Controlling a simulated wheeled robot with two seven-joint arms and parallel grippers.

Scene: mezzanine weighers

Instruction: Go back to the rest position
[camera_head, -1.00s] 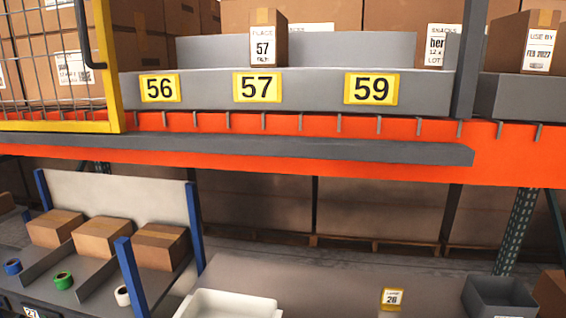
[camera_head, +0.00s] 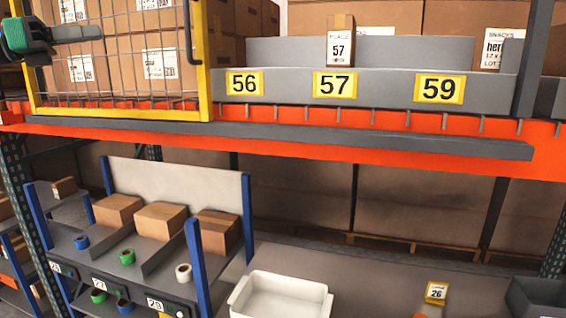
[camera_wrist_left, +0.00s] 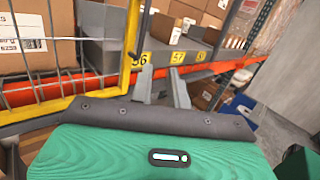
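My left gripper (camera_head: 84,33), with a green and black body, shows at the upper left of the head view, in front of the yellow-framed mesh gate (camera_head: 205,60). In the left wrist view its two grey fingers (camera_wrist_left: 163,88) stand apart beyond the green housing, with nothing between them. The gate also shows close by in the left wrist view (camera_wrist_left: 132,45).
An orange rack beam (camera_head: 300,140) crosses the head view below bins labelled 56, 57 and 59. A small carton (camera_head: 340,42) stands in bin 57. Below are a blue-posted rack with cartons (camera_head: 160,217) and tape rolls, and a white tray (camera_head: 240,302).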

